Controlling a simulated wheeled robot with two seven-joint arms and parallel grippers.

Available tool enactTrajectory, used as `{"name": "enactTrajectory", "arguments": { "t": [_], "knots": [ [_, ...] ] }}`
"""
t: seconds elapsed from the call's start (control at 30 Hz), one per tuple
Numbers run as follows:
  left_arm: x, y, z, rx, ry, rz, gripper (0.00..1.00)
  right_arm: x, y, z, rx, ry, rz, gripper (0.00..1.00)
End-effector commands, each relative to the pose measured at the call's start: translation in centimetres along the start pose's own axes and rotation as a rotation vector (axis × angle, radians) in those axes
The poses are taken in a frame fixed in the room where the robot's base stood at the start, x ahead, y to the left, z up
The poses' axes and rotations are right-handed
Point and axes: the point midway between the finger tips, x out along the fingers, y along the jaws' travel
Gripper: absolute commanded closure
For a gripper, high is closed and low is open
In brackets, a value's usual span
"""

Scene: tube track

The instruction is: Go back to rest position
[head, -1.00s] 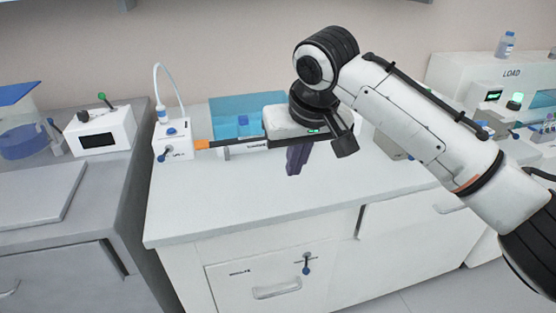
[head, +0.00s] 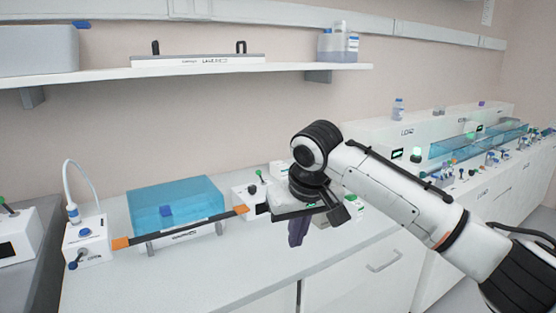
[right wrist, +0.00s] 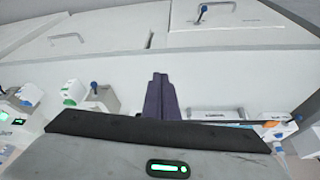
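My right arm reaches in from the right in the head view. Its gripper (head: 297,232) has dark purple fingers that point down above the front part of the white counter. In the right wrist view the two fingers (right wrist: 160,97) lie side by side with no gap that I can see and nothing between them, so it looks shut and empty. My left arm and gripper are not in view.
A white counter (head: 215,270) lies below my gripper. On it stand a clear blue box (head: 176,199), a white device with a looped tube (head: 86,241) and an orange-ended dark bar (head: 187,230). A wall shelf (head: 180,74) hangs above. A long track station (head: 480,150) is at right.

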Motion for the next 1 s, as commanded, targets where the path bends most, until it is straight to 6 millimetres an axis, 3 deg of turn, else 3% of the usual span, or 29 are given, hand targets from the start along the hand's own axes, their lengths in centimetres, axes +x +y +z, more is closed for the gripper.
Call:
{"name": "enactTrajectory", "arguments": {
  "t": [0.03, 0.2, 0.4, 0.57, 0.87, 1.0],
  "knots": [
    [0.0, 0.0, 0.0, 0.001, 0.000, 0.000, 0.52, 0.2, 3.3, 0.1, 0.046, -0.004, 0.026, 1.00],
    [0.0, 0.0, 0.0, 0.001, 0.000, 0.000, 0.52, 0.4, 13.2, 1.2, 0.182, -0.015, 0.105, 1.00],
    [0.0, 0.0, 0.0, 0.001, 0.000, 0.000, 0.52, -0.1, 21.8, 3.4, 0.305, -0.026, 0.175, 1.00],
    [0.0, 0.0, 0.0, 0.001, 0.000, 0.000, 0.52, -0.8, 27.6, 5.5, 0.391, -0.033, 0.224, 1.00],
    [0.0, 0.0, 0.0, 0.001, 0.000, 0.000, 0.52, 9.1, 23.8, 9.5, 0.255, -0.017, 0.149, 1.00],
    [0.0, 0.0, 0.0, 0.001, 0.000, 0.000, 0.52, 14.0, 21.6, 12.8, 0.187, 0.005, 0.104, 1.00]
  ]
}}
